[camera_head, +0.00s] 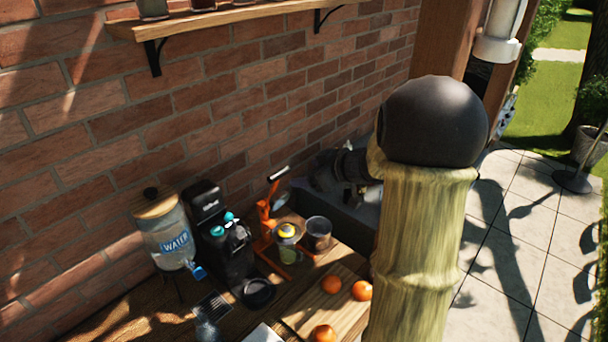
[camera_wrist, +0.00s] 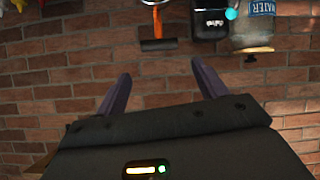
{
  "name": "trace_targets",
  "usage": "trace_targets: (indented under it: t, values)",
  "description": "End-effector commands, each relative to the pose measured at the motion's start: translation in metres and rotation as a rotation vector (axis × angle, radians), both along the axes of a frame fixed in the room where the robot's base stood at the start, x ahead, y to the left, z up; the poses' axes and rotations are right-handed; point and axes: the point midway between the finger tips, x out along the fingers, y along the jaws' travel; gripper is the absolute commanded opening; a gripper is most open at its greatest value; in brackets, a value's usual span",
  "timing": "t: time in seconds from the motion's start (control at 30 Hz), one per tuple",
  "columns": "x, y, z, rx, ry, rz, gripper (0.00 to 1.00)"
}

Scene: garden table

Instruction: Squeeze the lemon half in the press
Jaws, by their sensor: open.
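The orange press (camera_head: 265,225) stands on the table by the brick wall, its lever raised with a dark grip (camera_head: 278,173) at the end. A yellow lemon half (camera_head: 288,231) sits in the press's cup, above a glass (camera_head: 291,253). In the wrist view, which looks upside down, the lever's dark grip (camera_wrist: 158,45) lies ahead of the fingertips and apart from them. My gripper (camera_wrist: 161,82) is open with nothing between its two fingers.
A water dispenser (camera_head: 167,235) and black coffee machine (camera_head: 218,240) stand left of the press. A dark cup (camera_head: 318,233) stands just right. Several oranges (camera_head: 331,284) lie in front.

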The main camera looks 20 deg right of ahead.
Motion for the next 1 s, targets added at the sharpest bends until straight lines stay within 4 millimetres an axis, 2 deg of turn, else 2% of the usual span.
trace_targets:
  t: [0.03, 0.17, 0.33, 0.7, 0.83, 1.0]
  values:
    - [-0.002, -0.001, -0.007, 0.041, 0.014, -0.022, 0.61]
    - [-0.011, -0.005, -0.023, 0.24, 0.075, -0.123, 0.35]
    - [-0.026, -0.011, -0.043, 0.622, 0.193, -0.291, 0.02]
    - [-0.057, -0.027, -0.067, 1.432, 0.455, -0.554, 0.0]
    - [-0.061, -0.029, -0.066, 1.56, 0.503, -0.58, 0.0]
    - [-0.062, -0.029, -0.064, 1.579, 0.511, -0.582, 0.0]
